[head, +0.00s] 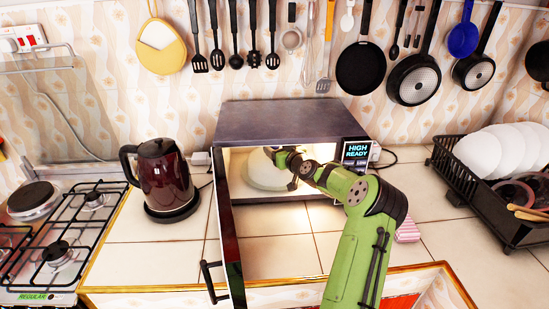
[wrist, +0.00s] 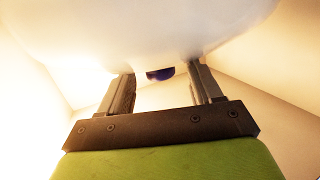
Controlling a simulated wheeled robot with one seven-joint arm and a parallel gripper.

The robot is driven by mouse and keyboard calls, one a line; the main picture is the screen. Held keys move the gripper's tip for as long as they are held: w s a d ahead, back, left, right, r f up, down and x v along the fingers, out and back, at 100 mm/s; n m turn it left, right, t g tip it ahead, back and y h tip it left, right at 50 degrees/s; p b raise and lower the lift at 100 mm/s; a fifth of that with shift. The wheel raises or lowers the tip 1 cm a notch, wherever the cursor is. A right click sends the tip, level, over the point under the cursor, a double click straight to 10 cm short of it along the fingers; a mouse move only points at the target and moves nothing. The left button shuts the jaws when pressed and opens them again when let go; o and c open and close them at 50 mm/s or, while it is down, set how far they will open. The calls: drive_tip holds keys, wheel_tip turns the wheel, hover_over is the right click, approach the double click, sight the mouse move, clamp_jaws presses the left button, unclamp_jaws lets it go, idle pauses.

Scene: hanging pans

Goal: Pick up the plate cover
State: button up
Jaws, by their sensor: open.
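The plate cover (head: 262,172) is a white dome inside the open, lit microwave. In the wrist view the white cover (wrist: 150,25) fills the top of the picture, close to my fingers. A small dark purple-blue piece (wrist: 160,74), which looks like its knob, shows between the fingers. My gripper (head: 285,155) reaches into the microwave at the upper right of the cover and partly hides it. In the wrist view my gripper (wrist: 163,82) is open, with a finger on each side of the knob and visible gaps. Finger contact with the cover cannot be told.
A black dish rack (head: 480,195) with plates is at the right. Pans and utensils hang above.

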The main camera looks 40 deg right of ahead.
drive_tip(key=shift+s, duration=0.1)
clamp_jaws()
drive_tip(key=shift+r, duration=0.1)
idle(0.3)
